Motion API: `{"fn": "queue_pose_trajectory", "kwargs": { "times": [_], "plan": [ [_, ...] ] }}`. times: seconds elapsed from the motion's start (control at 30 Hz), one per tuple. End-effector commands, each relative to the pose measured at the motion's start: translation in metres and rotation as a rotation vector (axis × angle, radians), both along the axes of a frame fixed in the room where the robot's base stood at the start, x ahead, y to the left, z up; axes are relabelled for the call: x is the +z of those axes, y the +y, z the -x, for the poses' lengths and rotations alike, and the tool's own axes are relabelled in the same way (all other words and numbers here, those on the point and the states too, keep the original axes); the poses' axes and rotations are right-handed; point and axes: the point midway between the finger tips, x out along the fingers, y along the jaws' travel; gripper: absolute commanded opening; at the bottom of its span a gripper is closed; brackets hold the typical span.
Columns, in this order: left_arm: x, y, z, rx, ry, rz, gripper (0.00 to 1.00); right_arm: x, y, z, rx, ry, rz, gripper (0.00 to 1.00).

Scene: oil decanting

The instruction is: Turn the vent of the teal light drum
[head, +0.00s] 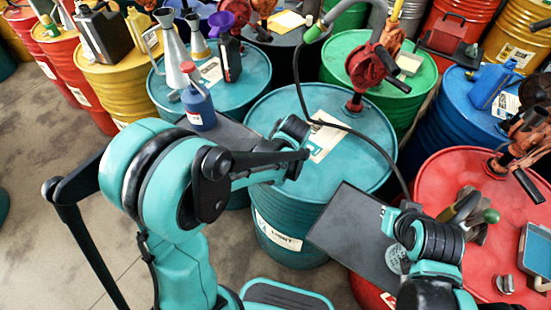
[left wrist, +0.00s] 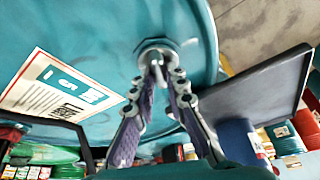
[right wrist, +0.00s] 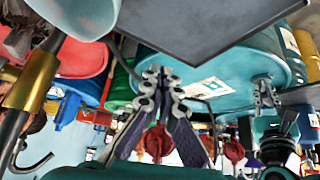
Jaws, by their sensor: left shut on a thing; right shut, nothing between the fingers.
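The teal light drum (head: 290,244) stands in the middle of the head view, with a "LIGHT" label on its side and a paper sheet on its lid. Its vent (left wrist: 157,45) shows in the left wrist view as a small round metal fitting on the lid near the rim. My left gripper (left wrist: 165,75) is shut on the vent from above; the head view hides this behind my arm. My right gripper (right wrist: 161,80) is shut and empty, held in the air in front of the drum, apart from it.
A dark flat plate (head: 350,245) lies between the light drum and the red drum (head: 445,185). Another dark plate (head: 230,137) adjoins the lid's left side, near a blue bottle (head: 199,108).

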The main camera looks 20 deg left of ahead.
Motion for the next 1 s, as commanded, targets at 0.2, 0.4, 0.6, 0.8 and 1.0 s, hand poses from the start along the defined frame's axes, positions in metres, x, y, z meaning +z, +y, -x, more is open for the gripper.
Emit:
{"fn": "queue_pose_trajectory", "kwargs": {
  "times": [0.2,0.4,0.6,0.8,1.0],
  "plan": [
    [-0.0011,-0.0016,0.0001,0.141,0.003,0.003,0.00,-0.0023,0.0000,0.0000,0.000,0.000,0.000,0.00],
    [-0.0008,-0.0015,-0.0001,0.221,0.003,0.002,0.00,-0.0031,0.0000,0.0000,0.000,0.000,0.000,0.00],
    [-0.0009,-0.0017,-0.0002,0.256,0.002,0.003,0.00,-0.0034,0.0000,0.0000,0.000,0.000,0.000,0.00],
    [-0.0009,-0.0017,0.0000,0.265,0.002,0.003,0.00,-0.0034,0.0000,0.0000,0.000,0.000,0.000,0.00],
    [-0.0009,-0.0018,0.0000,0.264,0.003,0.004,0.00,-0.0034,0.0000,0.0000,0.000,0.000,0.000,0.00]
  ]
}}
